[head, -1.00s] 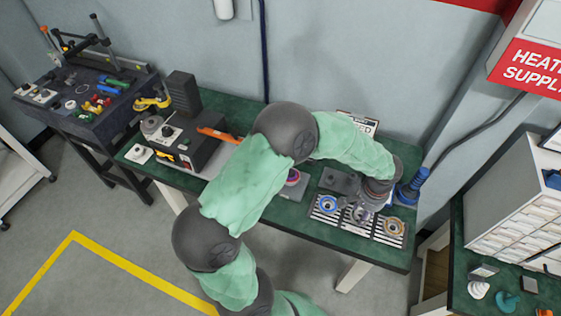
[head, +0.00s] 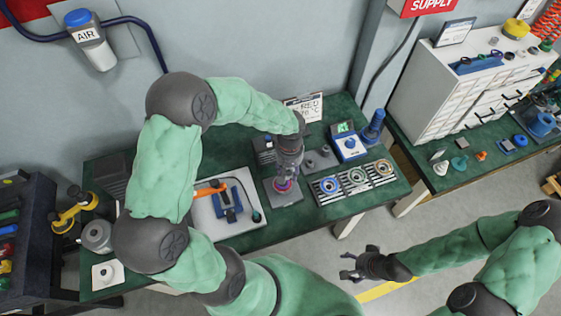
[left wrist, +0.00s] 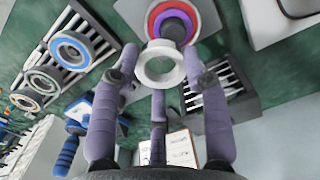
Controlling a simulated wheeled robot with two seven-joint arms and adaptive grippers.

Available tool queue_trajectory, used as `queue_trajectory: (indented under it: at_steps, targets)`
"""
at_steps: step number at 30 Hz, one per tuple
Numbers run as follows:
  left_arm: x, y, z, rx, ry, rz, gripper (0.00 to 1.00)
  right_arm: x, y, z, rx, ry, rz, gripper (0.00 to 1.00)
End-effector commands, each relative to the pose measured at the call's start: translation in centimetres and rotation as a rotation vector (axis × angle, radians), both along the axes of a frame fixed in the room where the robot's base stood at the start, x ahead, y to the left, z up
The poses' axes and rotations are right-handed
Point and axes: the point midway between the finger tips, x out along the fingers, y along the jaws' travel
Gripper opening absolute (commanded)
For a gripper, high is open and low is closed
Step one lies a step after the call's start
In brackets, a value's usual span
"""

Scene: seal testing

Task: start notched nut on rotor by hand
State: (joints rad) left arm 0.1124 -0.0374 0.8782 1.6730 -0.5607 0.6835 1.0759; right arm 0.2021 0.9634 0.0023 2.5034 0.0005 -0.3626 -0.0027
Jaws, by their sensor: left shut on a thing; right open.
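My left gripper (head: 287,180) reaches down over the rotor (head: 284,188) on its plate near the middle of the green bench. In the left wrist view its fingers (left wrist: 160,72) are shut on a pale grey ring, the notched nut (left wrist: 140,66). The rotor (left wrist: 188,27) lies just beyond the nut, with purple and red rings, and is partly cut off by the picture's edge. The nut overlaps the rotor in this view; I cannot tell whether they touch. The nut's notches are not clear. My right gripper (head: 358,265) is open and empty, away from the bench's front edge.
A slatted rack (head: 345,197) with several rings stands right of the rotor. A white tray (head: 242,225) with a blue fixture is to the left. A blue meter (head: 349,143) and a blue-handled tool (head: 373,126) stand behind. A white drawer cabinet (head: 420,95) is farther right.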

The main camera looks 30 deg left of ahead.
Motion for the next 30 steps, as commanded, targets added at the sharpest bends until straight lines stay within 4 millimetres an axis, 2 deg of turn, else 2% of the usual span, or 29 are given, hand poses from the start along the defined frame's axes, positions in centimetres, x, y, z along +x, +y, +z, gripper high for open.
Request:
queue_trajectory:
  at_steps: [1,3,8,14,22,30]
  targets:
    - [-0.5,0.5,0.8,0.000,0.003,0.067,0.02,0.0,0.0,1.0,0.000,-0.001,-0.001,0.71]
    - [-1.0,0.9,1.0,-0.001,0.004,0.147,0.02,0.0,0.0,1.5,0.000,-0.001,-0.001,0.71]
    - [-1.6,1.3,1.1,0.000,0.008,0.247,0.02,0.0,0.0,1.9,0.000,-0.001,-0.001,0.71]
    - [-1.7,1.4,-0.3,0.000,0.010,0.262,0.02,0.0,0.0,1.1,0.000,0.000,-0.001,0.71]
    - [-1.6,1.4,-3.5,-0.001,0.009,0.260,0.02,0.0,0.0,-0.8,0.000,0.001,-0.001,0.71]
    - [-1.6,1.4,-3.2,-0.002,0.007,0.578,0.02,0.0,0.0,-1.0,0.000,0.001,-0.001,0.71]
